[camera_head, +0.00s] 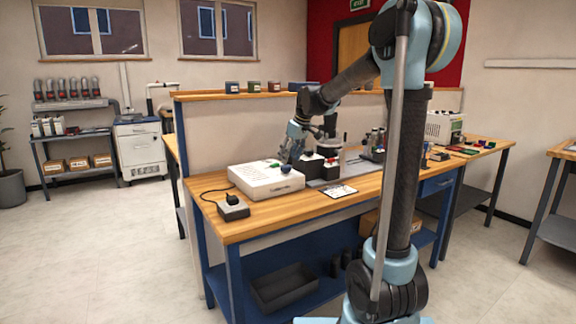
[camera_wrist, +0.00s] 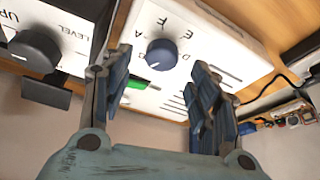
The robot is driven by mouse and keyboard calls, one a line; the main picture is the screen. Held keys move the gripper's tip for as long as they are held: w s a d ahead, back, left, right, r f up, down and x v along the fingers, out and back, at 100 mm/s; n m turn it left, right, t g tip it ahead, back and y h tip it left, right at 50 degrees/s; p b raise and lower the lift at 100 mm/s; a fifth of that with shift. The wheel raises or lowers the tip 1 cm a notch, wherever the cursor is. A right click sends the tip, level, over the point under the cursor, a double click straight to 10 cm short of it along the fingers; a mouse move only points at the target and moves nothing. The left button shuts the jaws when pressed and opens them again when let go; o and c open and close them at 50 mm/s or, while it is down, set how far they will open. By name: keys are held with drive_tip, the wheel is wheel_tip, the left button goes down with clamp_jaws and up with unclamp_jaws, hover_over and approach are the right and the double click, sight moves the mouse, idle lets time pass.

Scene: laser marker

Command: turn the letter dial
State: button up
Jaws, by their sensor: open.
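The letter dial (camera_wrist: 161,54) is a round dark blue knob with a pale pointer mark on a white panel. Letters including A, D, E and F are printed around it. My gripper (camera_wrist: 155,82) is open and empty. In the wrist view its two blue fingers stand apart, with the dial showing beyond and between their tips, apart from them. In the head view my gripper (camera_head: 291,152) is above the box's back right part.
A black knob (camera_wrist: 35,50) marked LEVEL is at the left in the wrist view. A green part (camera_wrist: 137,84) lies on the white panel. A white card (camera_head: 338,191) lies right of the box.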

drive_tip(key=v, duration=0.7)
drive_tip(key=shift+d+r, duration=0.1)
drive_tip(key=shift+r, duration=0.05)
wheel_tip(320, 180, up, 7)
idle(0.8)
drive_tip(key=s+d+f+m+h, duration=0.1)
drive_tip(key=s+d+f+m, duration=0.2)
drive_tip(key=s+d+f, duration=0.3)
drive_tip(key=s+d+f+m+h, duration=0.1)
drive_tip(key=s+d+f+m, duration=0.2)
drive_tip(key=s+d+f, duration=0.4)
drive_tip(key=s+d+f+m+h, duration=0.1)
drive_tip(key=s+d+f+m, duration=0.2)
drive_tip(key=s+f, duration=1.6)
drive_tip(key=s+d, duration=0.4)
drive_tip(key=s, duration=0.2)
drive_tip(key=shift+f+m+g, duration=0.3)
drive_tip(key=shift+w+d, duration=0.1)
drive_tip(key=shift+d, duration=0.05)
